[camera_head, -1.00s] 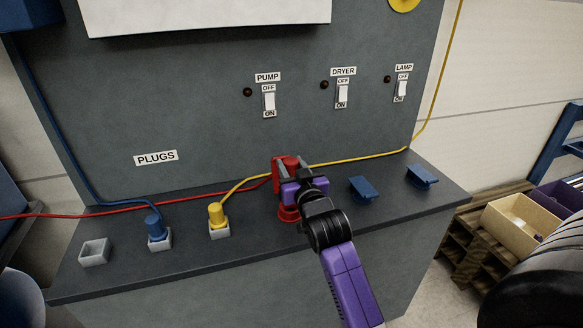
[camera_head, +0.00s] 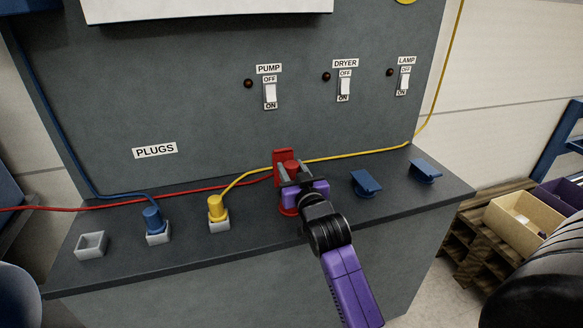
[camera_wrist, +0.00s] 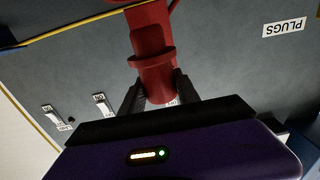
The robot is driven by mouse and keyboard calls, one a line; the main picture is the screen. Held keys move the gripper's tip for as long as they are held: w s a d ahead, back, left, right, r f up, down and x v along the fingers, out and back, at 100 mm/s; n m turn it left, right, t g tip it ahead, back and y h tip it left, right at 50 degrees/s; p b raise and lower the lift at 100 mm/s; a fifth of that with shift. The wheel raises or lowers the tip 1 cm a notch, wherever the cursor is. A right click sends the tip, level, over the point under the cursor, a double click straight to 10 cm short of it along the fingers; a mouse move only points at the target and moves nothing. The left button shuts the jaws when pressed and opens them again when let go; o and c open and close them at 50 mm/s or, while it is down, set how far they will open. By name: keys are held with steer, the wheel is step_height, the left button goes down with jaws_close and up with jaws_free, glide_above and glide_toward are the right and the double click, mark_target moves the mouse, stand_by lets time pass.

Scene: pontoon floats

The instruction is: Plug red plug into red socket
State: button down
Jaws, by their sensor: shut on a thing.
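The red plug (camera_head: 291,167) is upright between the fingers of my gripper (camera_head: 293,174), which is shut on it. The red socket (camera_head: 287,211) is directly below, on the console ledge, with its red lid (camera_head: 283,155) standing open behind the plug. My gripper hides most of the socket and the plug's lower end, so I cannot tell how deep the plug sits. In the wrist view, the red plug (camera_wrist: 157,83) is between the two dark fingers, with a wider red collar beyond them.
Two blue lidded sockets (camera_head: 366,182) (camera_head: 425,170) stand to the right. A yellow plug (camera_head: 217,208) and a blue plug (camera_head: 153,218) stand in grey holders at left, beside an empty grey holder (camera_head: 91,245). Yellow and red cables run along the ledge's back.

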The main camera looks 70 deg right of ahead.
steer(key=shift+f+b, duration=0.55)
steer(key=shift+f, duration=0.45)
steer(key=shift+f+b, duration=1.4)
steer(key=shift+f, duration=0.55)
stand_by(1.0)
steer(key=c, duration=0.8)
jaws_free()
steer(key=b+v, duration=0.1)
steer(key=v, duration=0.6)
steer(key=shift+s+a, duration=0.15)
steer(key=shift+s, duration=0.05)
steer(key=shift+s+a, duration=0.1)
steer(key=shift+a, duration=0.05)
